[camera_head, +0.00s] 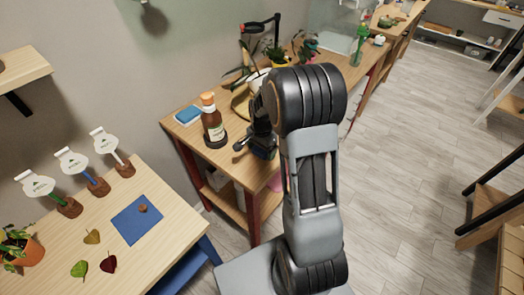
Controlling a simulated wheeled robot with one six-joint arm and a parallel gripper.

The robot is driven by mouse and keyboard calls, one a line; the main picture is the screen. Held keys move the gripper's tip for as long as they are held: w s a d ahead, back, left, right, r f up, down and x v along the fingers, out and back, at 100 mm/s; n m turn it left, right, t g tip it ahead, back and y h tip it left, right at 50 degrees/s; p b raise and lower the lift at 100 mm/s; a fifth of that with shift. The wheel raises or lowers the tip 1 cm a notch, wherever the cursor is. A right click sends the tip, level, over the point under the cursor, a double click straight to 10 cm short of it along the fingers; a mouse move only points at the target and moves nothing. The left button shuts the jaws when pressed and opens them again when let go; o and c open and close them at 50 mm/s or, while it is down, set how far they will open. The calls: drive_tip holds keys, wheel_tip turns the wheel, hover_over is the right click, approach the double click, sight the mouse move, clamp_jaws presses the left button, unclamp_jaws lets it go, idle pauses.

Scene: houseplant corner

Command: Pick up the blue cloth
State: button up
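A small folded blue cloth (188,116) lies flat near the left corner of the red-legged wooden table, left of a brown bottle. A larger flat blue mat (132,226) lies on the nearer table with a small brown piece on it. My gripper (243,146) is over the red-legged table, to the right of the bottle and apart from the blue cloth. My arm covers part of the view behind it. The fingers are small and dark, and I cannot tell whether they are open or shut.
The brown bottle (212,124) with an orange cap stands between the cloth and my gripper. Potted plants and a lamp stand farther back. The near table holds several label stakes, leaves and a potted plant (20,247). The floor (410,150) at right is mostly clear.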

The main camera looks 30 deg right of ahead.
drive_tip(key=c, duration=0.7)
drive_tip(key=shift+c, duration=0.2)
drive_tip(key=shift+r, duration=0.1)
drive_tip(key=shift+r, duration=0.65)
drive_tip(key=s+d+r+b, duration=0.1)
drive_tip(key=s+r+b, duration=0.1)
drive_tip(key=s+r, duration=0.9)
drive_tip(key=s, duration=0.3)
drive_tip(key=shift+d+r, duration=0.25)
drive_tip(key=shift+d, duration=0.1)
